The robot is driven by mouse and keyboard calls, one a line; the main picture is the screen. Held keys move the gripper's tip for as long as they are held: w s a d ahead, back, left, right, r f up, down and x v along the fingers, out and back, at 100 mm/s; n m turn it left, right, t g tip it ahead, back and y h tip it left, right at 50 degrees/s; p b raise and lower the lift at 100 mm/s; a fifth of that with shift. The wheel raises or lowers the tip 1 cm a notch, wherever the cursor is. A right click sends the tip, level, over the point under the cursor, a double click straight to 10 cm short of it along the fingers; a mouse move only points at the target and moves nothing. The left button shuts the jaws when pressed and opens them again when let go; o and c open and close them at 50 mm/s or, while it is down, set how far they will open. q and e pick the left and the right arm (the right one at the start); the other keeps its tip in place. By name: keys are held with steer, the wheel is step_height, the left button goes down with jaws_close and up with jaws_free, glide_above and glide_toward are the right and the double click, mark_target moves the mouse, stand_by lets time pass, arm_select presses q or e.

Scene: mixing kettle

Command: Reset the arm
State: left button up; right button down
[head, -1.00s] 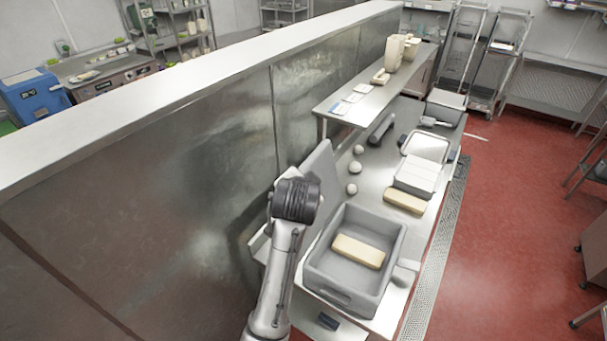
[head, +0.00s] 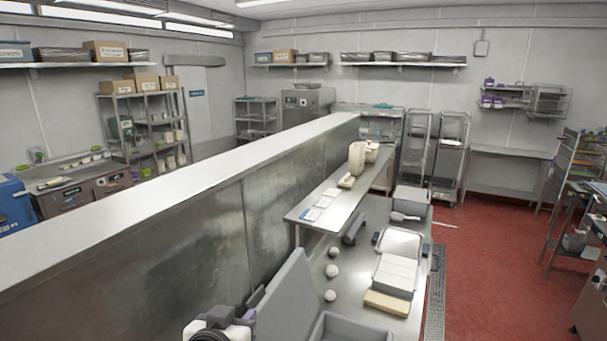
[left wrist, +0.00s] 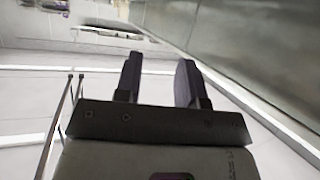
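My left gripper shows in the left wrist view (left wrist: 158,66). Its two dark fingers stand apart with nothing between them, in front of a pale wall or ceiling surface. In the head view, part of my left arm's black and white end (head: 215,331) shows at the bottom edge, by the grey lid-like panel (head: 287,305). Its fingers cannot be made out clearly there. My right gripper is in neither view.
A metal partition (head: 200,245) runs along the left of the work table. The table bears a grey bin (head: 350,329), a yellow block (head: 387,303), white trays (head: 395,271) and several white balls (head: 333,270). A raised shelf (head: 318,216) overhangs it. Red floor (head: 490,260) is open at right.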

arm_select(q)
steer(key=s+a+f+g+p, duration=0.1)
steer(key=s+a+f+g, duration=0.2)
steer(key=s+f, duration=0.7)
steer(key=s+a+f+g+y+p, duration=0.1)
steer(key=s+a+f+g, duration=0.2)
steer(key=s+f, duration=0.7)
steer(key=s+a+f+g+y+p, duration=0.1)
steer(key=s+a+f+g, duration=0.2)
steer(key=s+f, duration=0.8)
steer(key=s+a, duration=0.1)
steer(key=s, duration=0.3)
steer(key=shift+s+a+m, duration=0.15)
steer(key=shift+s+m, duration=0.15)
steer(key=shift+s, duration=0.1)
